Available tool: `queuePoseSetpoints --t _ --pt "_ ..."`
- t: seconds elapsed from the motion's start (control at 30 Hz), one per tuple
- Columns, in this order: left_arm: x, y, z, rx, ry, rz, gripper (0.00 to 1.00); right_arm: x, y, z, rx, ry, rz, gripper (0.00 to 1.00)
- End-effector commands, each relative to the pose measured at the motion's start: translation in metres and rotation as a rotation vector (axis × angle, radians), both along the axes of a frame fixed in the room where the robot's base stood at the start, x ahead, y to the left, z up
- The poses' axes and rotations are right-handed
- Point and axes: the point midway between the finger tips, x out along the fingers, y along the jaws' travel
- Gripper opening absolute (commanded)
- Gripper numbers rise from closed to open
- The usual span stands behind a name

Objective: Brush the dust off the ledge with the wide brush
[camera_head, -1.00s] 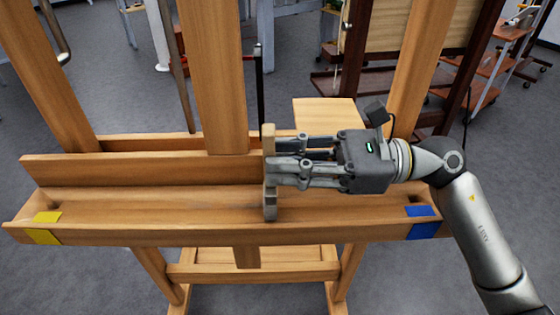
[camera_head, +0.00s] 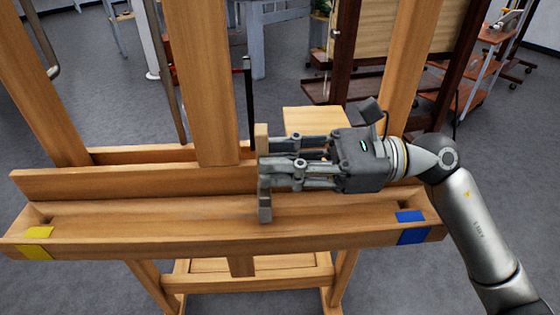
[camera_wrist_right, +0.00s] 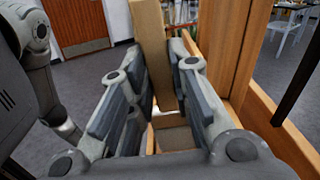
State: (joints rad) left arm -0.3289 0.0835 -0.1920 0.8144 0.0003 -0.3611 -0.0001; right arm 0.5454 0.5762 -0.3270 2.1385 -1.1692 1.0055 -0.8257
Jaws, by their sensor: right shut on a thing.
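The ledge (camera_head: 150,222) is the long wooden tray across the front of the easel, with yellow tape (camera_head: 35,235) at its left end and blue tape (camera_head: 411,225) at its right end. My right gripper (camera_head: 266,170) is shut on the wide brush (camera_head: 264,213), held upright near the middle of the ledge. The brush's pale handle also shows between the fingers in the right wrist view (camera_wrist_right: 153,50). Its grey lower end is at the ledge surface; I cannot tell whether it touches. Dust is hard to make out; the wood left of the brush looks faintly greyish. My left gripper is not in view.
The easel's centre post (camera_head: 208,80) rises behind the ledge, left of the brush. A side post (camera_head: 408,70) stands behind my right gripper. A wooden box or stool top (camera_head: 312,120) is behind the easel, with a shelf cart (camera_head: 490,70) at the back right.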

Motion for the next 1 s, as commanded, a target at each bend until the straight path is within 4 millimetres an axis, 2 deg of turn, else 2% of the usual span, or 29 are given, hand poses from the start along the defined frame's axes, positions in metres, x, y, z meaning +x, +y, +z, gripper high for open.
queuePoseSetpoints --t 0.03,0.2,0.53,0.8,1.0 --pt "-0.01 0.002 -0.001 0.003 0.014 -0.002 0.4 0.0 0.0 0.004 0.0 -0.001 0.0 0.0" --pt "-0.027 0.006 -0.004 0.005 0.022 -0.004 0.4 0.0 0.0 0.012 0.0 0.0 0.0 0.0" --pt "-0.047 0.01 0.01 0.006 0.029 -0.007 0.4 0.0 0.0 0.046 0.0 -0.001 0.0 0.0" --pt "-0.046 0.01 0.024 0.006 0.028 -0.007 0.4 0.0 0.0 0.069 0.0 0.0 0.0 0.0" --pt "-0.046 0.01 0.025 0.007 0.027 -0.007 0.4 0.0 0.0 0.071 0.0 0.001 0.0 0.0"
